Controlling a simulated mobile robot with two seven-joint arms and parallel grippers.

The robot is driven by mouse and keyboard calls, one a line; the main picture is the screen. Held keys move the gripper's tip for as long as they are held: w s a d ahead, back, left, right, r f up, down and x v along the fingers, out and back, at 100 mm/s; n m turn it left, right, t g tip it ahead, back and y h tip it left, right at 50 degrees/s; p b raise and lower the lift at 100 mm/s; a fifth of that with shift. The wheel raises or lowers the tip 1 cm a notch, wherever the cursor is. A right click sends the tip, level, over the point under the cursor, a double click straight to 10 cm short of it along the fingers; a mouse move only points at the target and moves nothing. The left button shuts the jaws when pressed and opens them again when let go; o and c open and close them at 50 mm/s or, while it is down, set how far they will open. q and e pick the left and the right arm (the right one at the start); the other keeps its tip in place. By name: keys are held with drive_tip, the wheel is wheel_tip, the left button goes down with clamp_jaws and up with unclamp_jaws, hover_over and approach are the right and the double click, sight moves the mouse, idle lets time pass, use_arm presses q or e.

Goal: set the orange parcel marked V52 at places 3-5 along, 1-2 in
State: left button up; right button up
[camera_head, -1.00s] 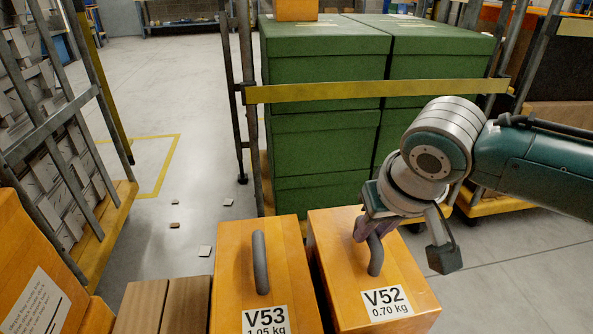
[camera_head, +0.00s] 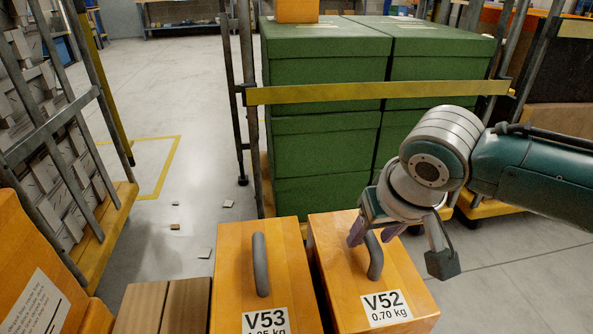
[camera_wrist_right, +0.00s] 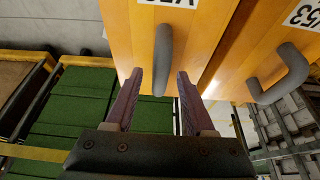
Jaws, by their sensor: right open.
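The orange parcel marked V52 (camera_head: 345,275) stands at the lower middle of the head view, with a grey handle (camera_head: 374,256) on its top and a 0.70 kg label. My right gripper (camera_head: 373,236) is open at the far end of this handle. In the right wrist view the two purplish fingers (camera_wrist_right: 156,82) are apart, and the handle (camera_wrist_right: 163,60) lies between or just beyond their tips. I cannot tell whether they touch it. My left gripper is not in view. The numbered places cannot be made out.
The orange parcel V53 (camera_head: 240,285) stands close on the left, with a narrow gap to V52. Brown boxes (camera_head: 165,306) are left of it. Behind stand green boxes (camera_head: 325,60) in a rack with a yellow bar (camera_head: 375,92). Open floor (camera_head: 170,90) lies to the left.

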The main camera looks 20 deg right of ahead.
drive_tip(key=shift+r, duration=0.3)
drive_tip(key=p+v, duration=0.6)
drive_tip(key=v, duration=0.6)
drive_tip(key=s+a+n, duration=0.2)
drive_tip(key=s, duration=0.6)
drive_tip(key=s+a+n+y, duration=0.1)
drive_tip(key=s+a+n, duration=0.1)
drive_tip(key=s, duration=0.6)
drive_tip(key=shift+s+a+r+n+g, duration=0.2)
drive_tip(key=shift+a+r+n+g, duration=0.15)
drive_tip(key=shift+a+g, duration=0.1)
drive_tip(key=shift+s, duration=0.1)
